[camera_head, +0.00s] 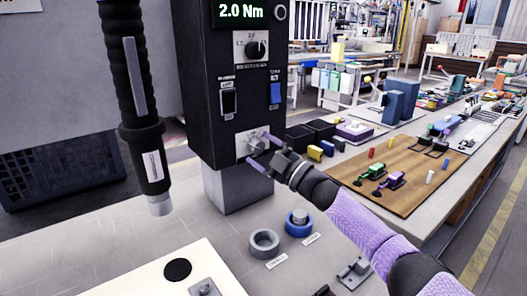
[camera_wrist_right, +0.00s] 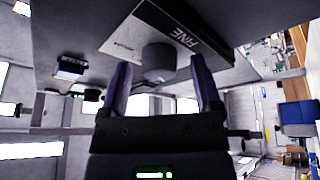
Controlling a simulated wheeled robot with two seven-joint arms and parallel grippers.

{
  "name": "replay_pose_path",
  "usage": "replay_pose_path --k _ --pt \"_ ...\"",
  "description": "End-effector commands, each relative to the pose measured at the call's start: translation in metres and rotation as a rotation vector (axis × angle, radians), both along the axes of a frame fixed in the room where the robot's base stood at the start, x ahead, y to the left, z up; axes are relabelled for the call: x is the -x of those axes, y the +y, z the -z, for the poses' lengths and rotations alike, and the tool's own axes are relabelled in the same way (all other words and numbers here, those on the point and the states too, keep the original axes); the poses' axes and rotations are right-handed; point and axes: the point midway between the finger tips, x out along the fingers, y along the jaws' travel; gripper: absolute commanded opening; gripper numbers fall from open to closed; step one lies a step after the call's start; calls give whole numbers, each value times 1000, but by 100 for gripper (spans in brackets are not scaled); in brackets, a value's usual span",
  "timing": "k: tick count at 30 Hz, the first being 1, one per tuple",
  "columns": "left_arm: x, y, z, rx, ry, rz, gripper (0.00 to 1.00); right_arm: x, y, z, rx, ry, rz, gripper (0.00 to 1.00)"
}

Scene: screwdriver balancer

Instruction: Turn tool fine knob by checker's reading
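The black box (camera_head: 205,80) stands on a grey block, and its green display (camera_head: 240,12) reads 2.0 Nm. Low on its front is a small light plate with a round grey knob (camera_head: 252,147). In the right wrist view the knob (camera_wrist_right: 158,62) sits beside the label FINE (camera_wrist_right: 186,38). My right gripper (camera_head: 259,150) is at this knob. Its two purple fingers (camera_wrist_right: 161,75) are open, one on each side of the knob, with a visible gap on both sides. The black screwdriver (camera_head: 140,110) hangs upright at the left. My left gripper is not in view.
The box also carries a black dial (camera_head: 256,48), a black switch (camera_head: 228,99) and a blue switch (camera_head: 275,92). A grey ring (camera_head: 264,243) and a blue-ringed part (camera_head: 298,222) sit on the grey bench below. A brown board (camera_head: 395,175) with small tools lies right.

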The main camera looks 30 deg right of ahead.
Motion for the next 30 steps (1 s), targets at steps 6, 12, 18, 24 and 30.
replay_pose_path --k 6,12,18,24,30 --pt "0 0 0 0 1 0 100 0 0 0 -1 0 0 83" --pt "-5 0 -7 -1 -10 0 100 12 -5 2 -3 2 0 83" --pt "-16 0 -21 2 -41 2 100 50 -22 13 -1 3 1 83" --pt "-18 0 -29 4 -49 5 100 78 -35 25 -1 2 0 83" --pt "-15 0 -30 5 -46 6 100 87 -39 28 -1 -1 0 83"
